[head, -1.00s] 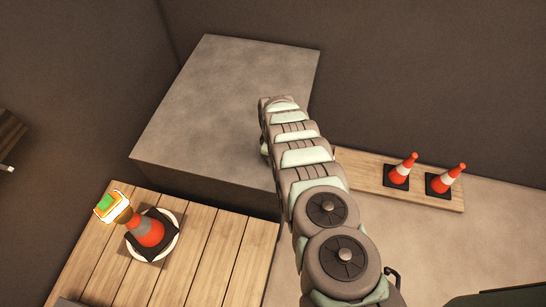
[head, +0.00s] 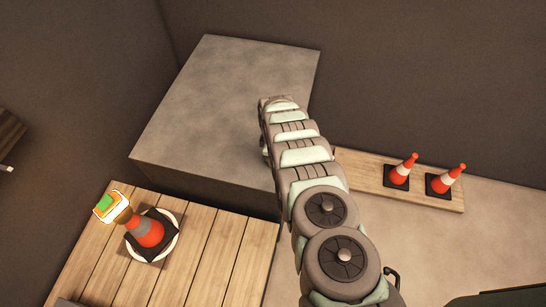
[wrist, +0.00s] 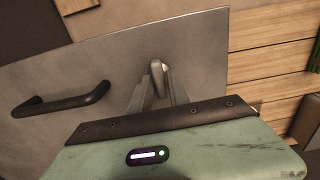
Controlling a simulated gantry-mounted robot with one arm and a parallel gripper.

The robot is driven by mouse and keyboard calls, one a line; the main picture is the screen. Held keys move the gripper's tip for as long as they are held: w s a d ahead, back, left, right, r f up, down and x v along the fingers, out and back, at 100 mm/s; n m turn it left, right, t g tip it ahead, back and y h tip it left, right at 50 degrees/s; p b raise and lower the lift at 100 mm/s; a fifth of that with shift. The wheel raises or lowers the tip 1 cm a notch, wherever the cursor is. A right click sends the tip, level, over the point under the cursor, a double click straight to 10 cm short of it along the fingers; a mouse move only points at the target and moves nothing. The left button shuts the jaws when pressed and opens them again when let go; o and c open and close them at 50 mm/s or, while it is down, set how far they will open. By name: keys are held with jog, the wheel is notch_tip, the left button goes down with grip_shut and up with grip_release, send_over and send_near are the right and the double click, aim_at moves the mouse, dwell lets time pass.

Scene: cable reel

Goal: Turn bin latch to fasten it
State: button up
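In the wrist view, a flat grey metal panel (wrist: 215,62) with a dark bar handle (wrist: 62,102) fills the middle, and I take it for the bin. A small pale rounded latch (wrist: 161,70) stands on it, upright in the picture. My gripper (wrist: 160,80) reaches up to the latch, with one finger on each side. The fingertips look closed against it, and its lower part is partly covered by them. In the head view, the gripper, bin and latch are hidden behind my arm.
A large grey block (head: 225,105) stands left of my arm. A slatted wooden table (head: 222,255) at front left holds a cone (head: 148,232) and an orange, white and green item (head: 110,206). Two more cones (head: 400,172) (head: 446,182) stand on a low board at right.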

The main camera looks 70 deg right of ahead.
jog(key=shift+o, duration=1.4)
jog(key=shift+r, duration=0.1)
jog(key=shift+d+r, duration=0.1)
jog(key=shift+r, duration=0.3)
notch_tip(320, 180, up, 10)
jog(key=b, duration=0.1)
jog(key=shift+b, duration=0.4)
